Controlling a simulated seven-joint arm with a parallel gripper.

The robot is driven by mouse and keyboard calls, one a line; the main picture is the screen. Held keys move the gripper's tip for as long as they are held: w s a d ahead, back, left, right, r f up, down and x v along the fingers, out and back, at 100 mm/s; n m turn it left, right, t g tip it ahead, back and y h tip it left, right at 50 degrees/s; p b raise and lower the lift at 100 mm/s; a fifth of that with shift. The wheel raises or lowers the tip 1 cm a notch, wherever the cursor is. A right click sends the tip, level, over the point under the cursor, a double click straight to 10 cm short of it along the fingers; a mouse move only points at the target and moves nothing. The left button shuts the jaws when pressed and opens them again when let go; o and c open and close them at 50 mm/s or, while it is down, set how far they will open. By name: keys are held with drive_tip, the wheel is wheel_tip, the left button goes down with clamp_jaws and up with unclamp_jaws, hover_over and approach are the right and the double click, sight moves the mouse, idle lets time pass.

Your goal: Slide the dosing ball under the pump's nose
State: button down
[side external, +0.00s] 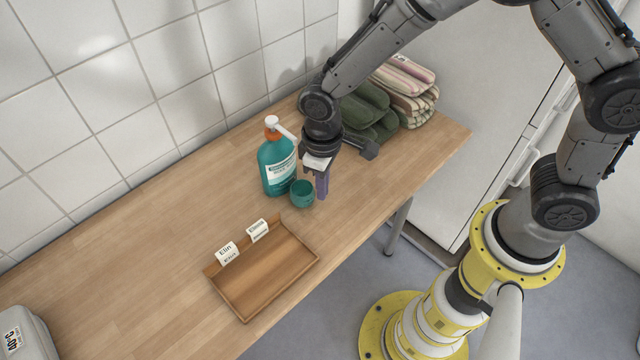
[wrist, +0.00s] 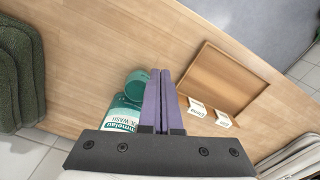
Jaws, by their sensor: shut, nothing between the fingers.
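The dosing ball (side external: 302,194) is a small teal cup standing on the wooden counter, open side up. It also shows in the wrist view (wrist: 137,82). The pump bottle (side external: 277,165) is teal with a white label and an orange collar, upright just behind and left of the ball. Its white pump nose (side external: 284,131) points right, toward my arm. My gripper (side external: 322,194) is shut and empty, its purple fingers pointing down right beside the ball on its right. The fingers also show in the wrist view (wrist: 161,80). I cannot tell whether they touch the ball.
A wooden tray (side external: 245,311) with two name cards lies in front. Folded green towels (side external: 366,108) and striped ones (side external: 408,76) are stacked at the far right. A grey case (side external: 27,335) stands at the near left corner. The counter left of the bottle is clear.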

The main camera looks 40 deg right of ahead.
sight(311, 186)
drive_tip(key=w+d+n, duration=0.5)
drive_tip(key=d+n, duration=0.4)
drive_tip(key=n, duration=0.1)
wheel_tip(311, 186, down, 9)
drive_tip(key=shift+s+f, duration=0.1)
drive_tip(key=shift+f, duration=0.1)
drive_tip(key=a, duration=0.1)
drive_tip(key=w+a, duration=0.1)
drive_tip(key=shift+a+r, duration=0.2)
drive_tip(key=shift+a, duration=0.15)
drive_tip(key=shift+w+a, duration=0.2)
drive_tip(key=shift+a, duration=0.4)
drive_tip(key=shift+a, duration=0.1)
drive_tip(key=shift+w+a, duration=0.3)
drive_tip(key=shift+a, duration=0.55)
